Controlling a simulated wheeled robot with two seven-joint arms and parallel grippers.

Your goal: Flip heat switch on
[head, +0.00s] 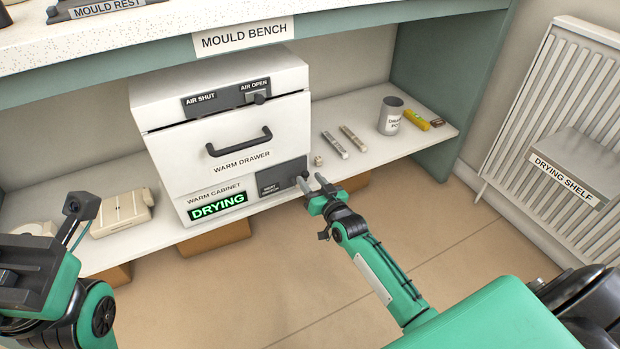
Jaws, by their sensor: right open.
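The heat switch panel (272,183) is a dark plate at the lower right of the white warm cabinet (177,160). Its small label is hard to read. My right gripper (312,181) is open, its fingertips close to the panel's right end. The fingers cover part of that end, so I cannot tell the switch's position or whether they touch it. A lit green sign reading DRYING (218,205) shows left of the panel. My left gripper (76,212) is at the lower left, away from the cabinet; its jaws do not show clearly.
The warm drawer's dark handle (240,146) and an air slider (258,97) are above the panel. On the shelf (405,147) to the right are small bars, a grey pot (390,117) and a yellow block (416,120). A pale mould (121,213) lies left. The floor in front is clear.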

